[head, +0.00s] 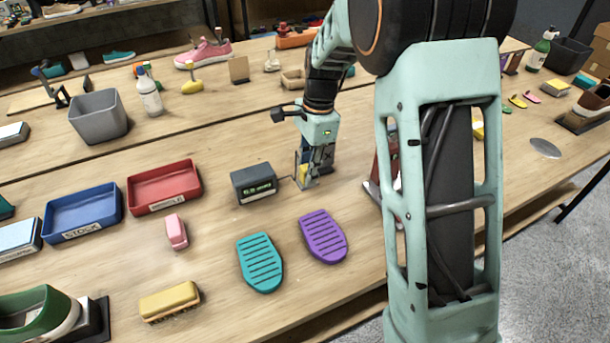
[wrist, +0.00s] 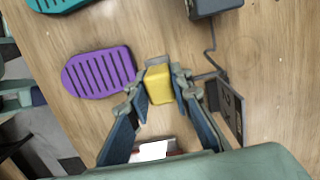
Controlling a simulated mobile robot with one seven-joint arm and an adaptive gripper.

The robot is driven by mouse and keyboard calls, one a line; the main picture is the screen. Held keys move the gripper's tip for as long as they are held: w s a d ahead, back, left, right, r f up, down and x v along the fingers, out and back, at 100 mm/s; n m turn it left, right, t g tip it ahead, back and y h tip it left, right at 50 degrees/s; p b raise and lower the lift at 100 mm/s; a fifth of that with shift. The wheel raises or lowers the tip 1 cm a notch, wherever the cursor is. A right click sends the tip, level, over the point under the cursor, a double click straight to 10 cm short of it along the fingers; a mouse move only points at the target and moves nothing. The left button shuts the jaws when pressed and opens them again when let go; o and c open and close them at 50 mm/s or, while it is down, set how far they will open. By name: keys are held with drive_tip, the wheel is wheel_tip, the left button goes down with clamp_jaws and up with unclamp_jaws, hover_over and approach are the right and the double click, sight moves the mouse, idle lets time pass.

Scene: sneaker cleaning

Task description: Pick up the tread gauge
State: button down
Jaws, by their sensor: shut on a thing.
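My gripper (head: 308,178) points down at the table beside the grey display box. In the wrist view its two fingers (wrist: 158,84) are shut on a small yellow block with a grey end, which I take to be the tread gauge (wrist: 158,88). One finger is on each side of it. In the head view only a bit of yellow (head: 304,170) shows between the fingers. I cannot tell whether the gauge touches the table.
The display box (head: 254,183) with a cable stands left of my gripper. A purple sole (head: 323,237) and a teal sole (head: 260,262) lie in front. A red tray (head: 164,207) and a blue tray (head: 60,232) are at left. A dark panel (wrist: 230,108) stands close to the fingers.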

drive_tip(key=s+d+r, duration=0.2)
drive_tip(key=s+r, duration=0.4)
drive_tip(key=s, duration=0.4)
drive_tip(key=shift+s+b, duration=0.3)
drive_tip(key=shift+b, duration=0.05)
drive_tip(key=shift+d, duration=0.1)
